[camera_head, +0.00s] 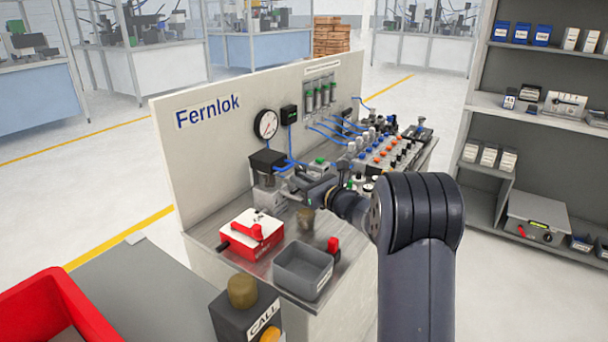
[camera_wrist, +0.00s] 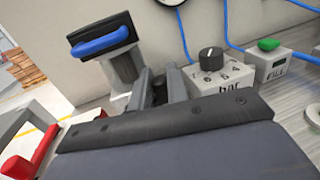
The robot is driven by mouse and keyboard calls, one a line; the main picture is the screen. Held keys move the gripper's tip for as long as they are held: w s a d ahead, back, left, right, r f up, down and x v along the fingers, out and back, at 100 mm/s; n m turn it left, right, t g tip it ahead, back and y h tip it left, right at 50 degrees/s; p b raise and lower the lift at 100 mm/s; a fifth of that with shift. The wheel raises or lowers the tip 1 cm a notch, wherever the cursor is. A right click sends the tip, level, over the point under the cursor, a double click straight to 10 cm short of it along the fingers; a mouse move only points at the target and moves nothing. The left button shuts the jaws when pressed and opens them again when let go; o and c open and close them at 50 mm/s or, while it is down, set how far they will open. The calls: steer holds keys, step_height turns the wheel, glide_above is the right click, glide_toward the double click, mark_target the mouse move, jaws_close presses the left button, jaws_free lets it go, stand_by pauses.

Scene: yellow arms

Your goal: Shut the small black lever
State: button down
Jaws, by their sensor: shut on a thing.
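My gripper (camera_head: 290,184) reaches left to the bench fixture by the panel. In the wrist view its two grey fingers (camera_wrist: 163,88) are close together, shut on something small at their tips. It is probably the small black lever, but the fingers hide nearly all of it, so its angle cannot be told. Just left of the fingers stands a grey post with a black top (camera_wrist: 100,38) and a blue bar across it. In the head view this black top (camera_head: 267,161) is above and left of my gripper.
A dial block (camera_wrist: 222,76) marked "bar" and a green-button FILL block (camera_wrist: 275,63) stand close right of the fingers. A red and white fixture (camera_head: 251,236), a grey bin (camera_head: 303,270) and a red-topped part (camera_head: 333,247) are nearer. Blue hoses run along the panel.

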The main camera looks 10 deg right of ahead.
steer(key=shift+w+a+r+n+g+y, duration=0.15)
steer(key=shift+n+g+y, duration=0.25)
steer(key=shift+y, duration=0.2)
steer(key=c, duration=1.4)
jaws_free()
steer(key=shift+c, duration=0.2)
steer(key=v, duration=1.1)
steer(key=shift+b, duration=0.3)
